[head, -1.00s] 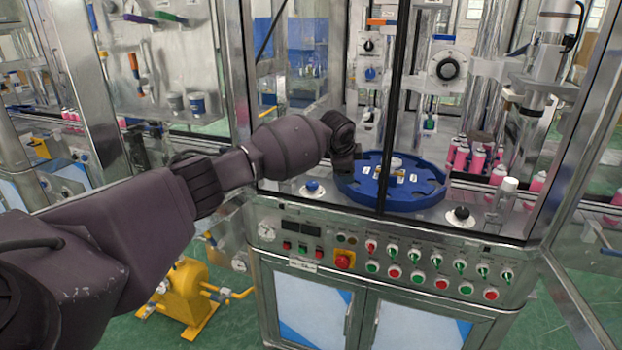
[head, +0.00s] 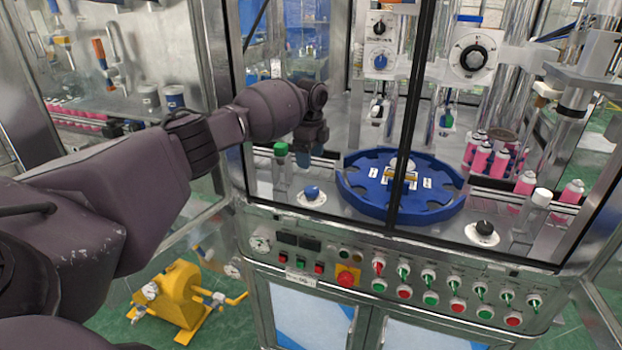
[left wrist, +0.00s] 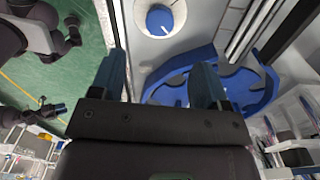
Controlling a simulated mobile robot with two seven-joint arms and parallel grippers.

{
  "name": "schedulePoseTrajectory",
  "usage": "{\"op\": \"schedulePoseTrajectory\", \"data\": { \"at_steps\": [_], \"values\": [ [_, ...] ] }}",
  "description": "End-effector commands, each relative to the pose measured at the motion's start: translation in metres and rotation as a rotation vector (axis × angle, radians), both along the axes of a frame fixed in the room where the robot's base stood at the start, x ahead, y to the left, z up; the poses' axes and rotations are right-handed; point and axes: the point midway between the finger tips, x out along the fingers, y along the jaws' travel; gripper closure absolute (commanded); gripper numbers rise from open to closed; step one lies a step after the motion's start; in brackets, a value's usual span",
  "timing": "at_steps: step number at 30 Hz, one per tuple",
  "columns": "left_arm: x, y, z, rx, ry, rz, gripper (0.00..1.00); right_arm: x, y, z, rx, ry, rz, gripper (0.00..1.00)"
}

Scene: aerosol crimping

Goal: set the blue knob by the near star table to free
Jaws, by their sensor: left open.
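The blue knob (head: 312,193) sits on a round white dial plate on the machine's deck, left of the near blue star table (head: 375,205). In the left wrist view the knob (left wrist: 159,20) lies beyond the fingertips with a pale pointer mark on it; I cannot read the dial's labels. My left gripper (head: 305,160) points down above and behind the knob, apart from it. The left wrist view shows its two fingers (left wrist: 158,75) spread with nothing between them. My right gripper is not in view.
A green-capped clear post (head: 281,165) stands left of the gripper. A black knob (head: 483,230) is on the right. A metal door post (head: 407,130) crosses before the star table. Pink cans (head: 480,155) stand at the right. The front panel (head: 400,275) carries several buttons and switches.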

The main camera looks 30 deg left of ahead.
Motion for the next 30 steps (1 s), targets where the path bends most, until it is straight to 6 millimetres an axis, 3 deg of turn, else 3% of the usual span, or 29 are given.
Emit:
{"op": "schedulePoseTrajectory", "data": {
  "at_steps": [5,12,21,30],
  "values": [
    [0.000,-0.001,-0.005,0.000,0.000,-0.001,0.31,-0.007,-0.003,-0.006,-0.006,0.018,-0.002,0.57],
    [-0.001,0.000,-0.038,0.000,0.003,0.001,0.31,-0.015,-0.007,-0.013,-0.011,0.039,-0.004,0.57],
    [0.000,-0.001,-0.087,0.000,0.001,0.001,0.31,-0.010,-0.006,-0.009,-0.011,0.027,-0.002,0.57],
    [0.000,0.000,-0.107,0.000,0.000,0.000,0.31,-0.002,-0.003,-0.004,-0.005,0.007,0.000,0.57]
  ]
}}
